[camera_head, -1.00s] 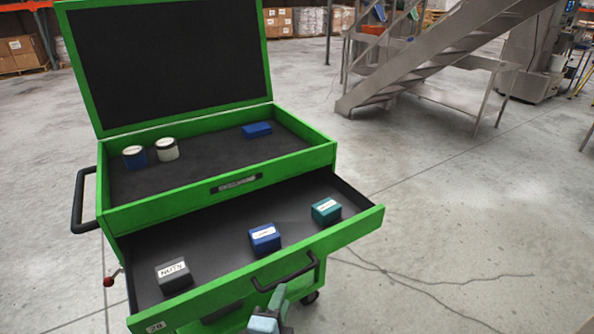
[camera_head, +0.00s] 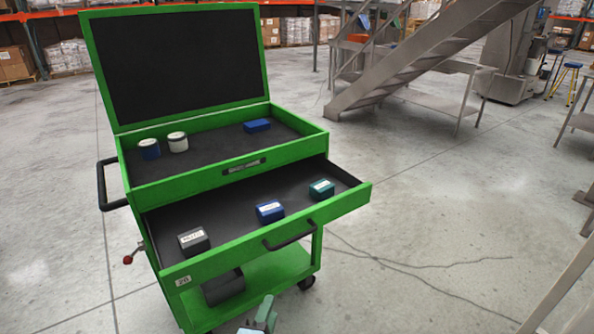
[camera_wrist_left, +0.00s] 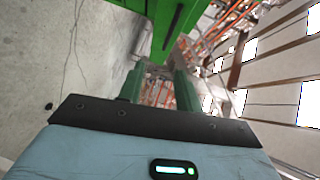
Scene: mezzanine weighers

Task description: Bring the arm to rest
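My left gripper (camera_head: 267,312) shows at the bottom edge of the head view, in front of the green cart and below its open drawer. Only its end is in the picture. In the left wrist view its two green fingers (camera_wrist_left: 160,82) stand apart with nothing between them. The green underside of the cart shows above them there. My right gripper is in neither view.
The green cart (camera_head: 245,243) has its lid up and its drawer out. The drawer holds a grey box (camera_head: 194,241), a blue box (camera_head: 270,211) and a teal box (camera_head: 321,189).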

